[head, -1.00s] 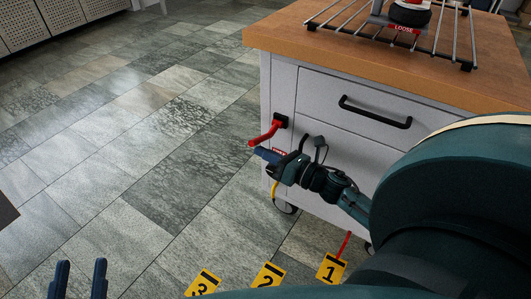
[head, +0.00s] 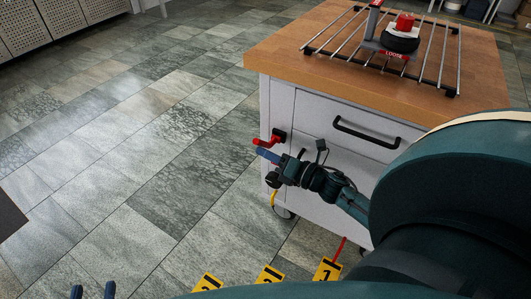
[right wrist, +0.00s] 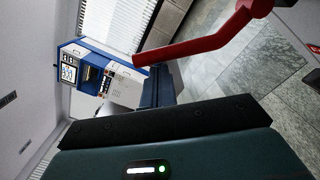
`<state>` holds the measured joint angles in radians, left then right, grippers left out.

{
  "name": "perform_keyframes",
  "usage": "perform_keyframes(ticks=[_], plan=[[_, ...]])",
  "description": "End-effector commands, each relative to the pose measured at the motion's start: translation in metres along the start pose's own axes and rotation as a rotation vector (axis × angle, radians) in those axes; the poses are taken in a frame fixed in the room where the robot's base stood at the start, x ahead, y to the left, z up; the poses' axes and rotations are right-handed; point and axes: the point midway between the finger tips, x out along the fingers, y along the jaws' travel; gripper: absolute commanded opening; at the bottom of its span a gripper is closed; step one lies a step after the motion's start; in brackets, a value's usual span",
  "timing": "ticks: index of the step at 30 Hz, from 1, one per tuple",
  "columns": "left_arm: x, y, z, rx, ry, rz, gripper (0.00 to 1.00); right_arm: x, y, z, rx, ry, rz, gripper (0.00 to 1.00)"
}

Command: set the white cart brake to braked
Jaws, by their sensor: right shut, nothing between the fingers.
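The white cart (head: 345,185) has a wooden top, and its brake lever (head: 267,140) is a red bar on a black mount at the left end of the front panel. The lever points left and slightly down in the head view. My right gripper (head: 267,155) is shut and empty, with its blue fingertips just under the lever; I cannot tell if they touch it. In the right wrist view the red lever (right wrist: 205,42) crosses the upper right, close to the blue fingers (right wrist: 158,88). My left gripper (head: 92,291) is open and empty at the lower left edge.
A black drawer handle (head: 366,134) is right of the lever. A wire rack (head: 330,43) with a red-and-black device (head: 401,38) stands on the top. Yellow numbered markers (head: 327,270) are near the floor by the cart. Tiled floor (head: 130,140) to the left is clear.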

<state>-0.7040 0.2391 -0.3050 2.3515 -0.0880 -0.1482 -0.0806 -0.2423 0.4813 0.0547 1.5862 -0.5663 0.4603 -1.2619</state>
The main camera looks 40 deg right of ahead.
Motion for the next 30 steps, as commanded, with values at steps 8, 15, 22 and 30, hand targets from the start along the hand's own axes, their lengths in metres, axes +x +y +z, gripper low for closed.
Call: perform_keyframes(ticks=[8,15,22,30], plan=[[-0.009,-0.003,-0.002,-0.065,-0.189,0.015,0.36,0.002,0.011,0.027,0.203,-0.002,-0.009,0.00],[-0.014,-0.002,-0.001,-0.090,-0.245,0.024,0.36,0.002,0.012,0.038,0.235,-0.002,-0.011,0.00],[-0.015,-0.004,-0.004,-0.099,-0.238,0.019,0.36,0.002,0.011,0.042,0.234,-0.002,-0.012,0.00],[-0.015,-0.004,-0.004,-0.101,-0.235,0.018,0.36,0.002,0.011,0.043,0.233,-0.002,-0.012,0.00]])
